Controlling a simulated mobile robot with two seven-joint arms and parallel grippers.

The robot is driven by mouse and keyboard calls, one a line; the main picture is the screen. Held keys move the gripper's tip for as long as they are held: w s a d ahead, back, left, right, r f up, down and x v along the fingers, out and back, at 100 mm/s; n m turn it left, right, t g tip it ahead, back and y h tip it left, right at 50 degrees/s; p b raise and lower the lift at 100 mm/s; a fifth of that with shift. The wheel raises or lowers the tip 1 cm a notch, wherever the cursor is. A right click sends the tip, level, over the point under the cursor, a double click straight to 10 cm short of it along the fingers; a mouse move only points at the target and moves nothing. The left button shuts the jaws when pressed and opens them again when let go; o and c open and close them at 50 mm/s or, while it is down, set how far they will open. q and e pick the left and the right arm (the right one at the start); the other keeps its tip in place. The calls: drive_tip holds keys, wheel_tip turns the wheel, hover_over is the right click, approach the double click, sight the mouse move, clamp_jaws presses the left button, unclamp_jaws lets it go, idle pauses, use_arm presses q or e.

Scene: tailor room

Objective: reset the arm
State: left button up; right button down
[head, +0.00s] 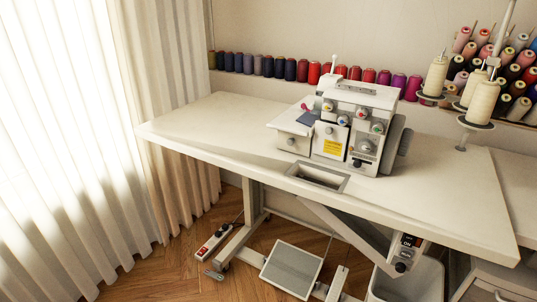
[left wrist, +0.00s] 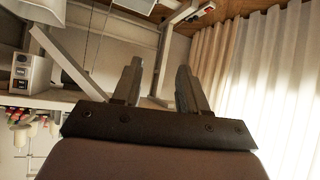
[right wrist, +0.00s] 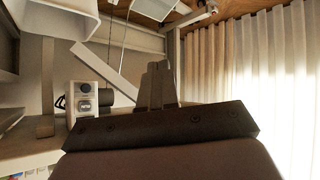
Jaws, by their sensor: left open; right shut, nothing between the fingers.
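Neither of my arms shows in the head view. My left gripper (left wrist: 157,88) shows in the left wrist view, its two fingers spread apart with nothing between them. My right gripper (right wrist: 157,82) shows in the right wrist view, its fingers together and empty. Both wrist views appear upside down, with the floor at the top and the curtain on the right. Neither gripper touches anything that I can see.
A white sewing table (head: 215,118) bears a sewing machine (head: 362,97) and thread cones (head: 483,100). A pedal (head: 292,268), a power strip (head: 213,242) and a bin (head: 408,282) are below. A curtain (head: 165,110) hangs at left. The tabletop's left part is clear.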

use_arm(q)
wheel_tip(320, 180, up, 10)
drive_tip(key=a+p, duration=0.1)
drive_tip(key=p, duration=1.1)
drive_tip(key=shift+s+a+f+y, duration=0.2)
drive_tip(key=shift+s+y, duration=0.1)
drive_tip(key=shift+s, duration=0.15)
use_arm(e)
wheel_tip(320, 180, up, 10)
drive_tip(key=s+m, duration=0.1)
drive_tip(key=s, duration=0.1)
drive_tip(key=shift+d+r+m, duration=0.15)
drive_tip(key=shift+d+m, duration=0.15)
drive_tip(key=shift+d, duration=0.1)
use_arm(q)
drive_tip(key=shift+d, duration=0.1)
use_arm(e)
drive_tip(key=shift+t, duration=0.3)
